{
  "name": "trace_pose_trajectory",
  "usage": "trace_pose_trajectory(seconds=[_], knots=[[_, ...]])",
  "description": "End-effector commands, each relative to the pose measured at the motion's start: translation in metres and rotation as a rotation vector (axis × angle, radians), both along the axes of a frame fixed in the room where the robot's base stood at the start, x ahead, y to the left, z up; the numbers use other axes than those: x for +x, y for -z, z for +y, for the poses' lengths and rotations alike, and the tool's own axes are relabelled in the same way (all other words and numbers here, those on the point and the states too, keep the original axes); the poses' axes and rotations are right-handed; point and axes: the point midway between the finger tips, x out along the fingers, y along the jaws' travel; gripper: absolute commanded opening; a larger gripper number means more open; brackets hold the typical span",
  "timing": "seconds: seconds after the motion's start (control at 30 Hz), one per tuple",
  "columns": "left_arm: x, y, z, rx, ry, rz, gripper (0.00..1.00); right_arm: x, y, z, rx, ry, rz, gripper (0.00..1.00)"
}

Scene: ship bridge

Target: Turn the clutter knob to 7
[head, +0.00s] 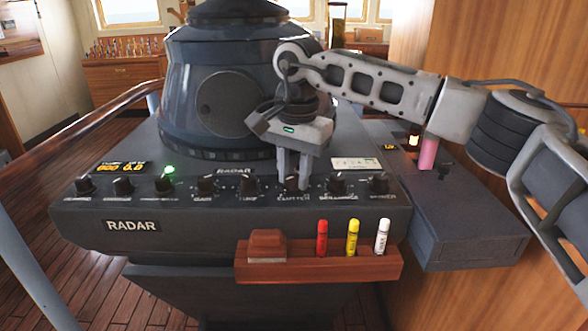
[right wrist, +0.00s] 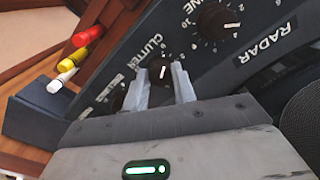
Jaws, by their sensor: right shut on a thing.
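The clutter knob (head: 293,184) is a small black knob on the front of the grey radar console, above its CLUTTER label. My right gripper (head: 292,180) comes down on it from above with a finger on either side. In the right wrist view, the knob (right wrist: 162,71) sits between the two pale fingers (right wrist: 164,82), which are shut on it. A white pointer line shows on its face. Its dial numbers are largely hidden by the fingers and too small to read. My left gripper is not in view.
Similar black knobs stand in the row, including the brilliance knob (head: 338,184) and gain knob (head: 206,184). Below is a wooden tray (head: 300,270) with red, yellow and white markers. A pink cylinder (head: 428,153) stands right. The radar hood (head: 225,85) rises behind.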

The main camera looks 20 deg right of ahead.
Motion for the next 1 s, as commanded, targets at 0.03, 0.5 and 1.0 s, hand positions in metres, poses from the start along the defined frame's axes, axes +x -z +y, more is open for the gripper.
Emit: trace_pose_trajectory(seconds=[0.03,0.5,1.0], knots=[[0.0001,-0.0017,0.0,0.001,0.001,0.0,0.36,0.0003,-0.0017,-0.0001,0.002,0.041,-0.002,0.04],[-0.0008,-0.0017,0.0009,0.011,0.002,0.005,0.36,0.0,-0.0016,0.0003,0.002,0.486,-0.002,0.04],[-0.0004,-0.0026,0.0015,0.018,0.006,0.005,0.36,0.0004,-0.0017,0.0006,0.002,0.962,-0.005,0.04]])
